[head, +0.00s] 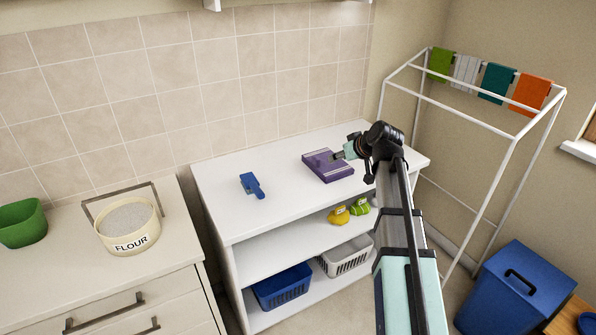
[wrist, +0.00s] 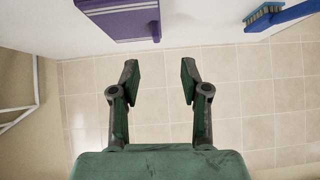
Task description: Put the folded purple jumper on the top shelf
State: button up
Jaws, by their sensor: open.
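The folded purple jumper (head: 328,166) lies flat on the top surface of the white shelf unit (head: 222,190), right of its middle. In the wrist view the jumper (wrist: 112,18) shows at the top left, cut off by the frame edge, with a small dark tab on its side. My gripper (head: 339,156) is at the jumper's far right side in the head view. In the wrist view my gripper (wrist: 160,75) is open, with nothing between its fingers. The jumper lies outside the fingers, apart from them in that picture.
A blue brush (head: 251,186) lies left on the same top; it also shows in the wrist view (wrist: 268,16). A drying rack (head: 484,212) stands at right. Tiled wall behind.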

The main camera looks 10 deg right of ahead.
jog(key=w+r, duration=0.1)
jog(key=w, duration=0.1)
jog(key=t+p, duration=0.1)
jog(key=p, duration=0.2)
send_near(316, 158)
jog(key=x, duration=0.4)
jog(key=shift+w+d, duration=0.1)
jog(key=shift+w, duration=0.2)
jog(key=shift+p+x, duration=1.5)
jog(key=shift+x, duration=1.3)
jog(key=shift+f, duration=0.25)
grip_shut()
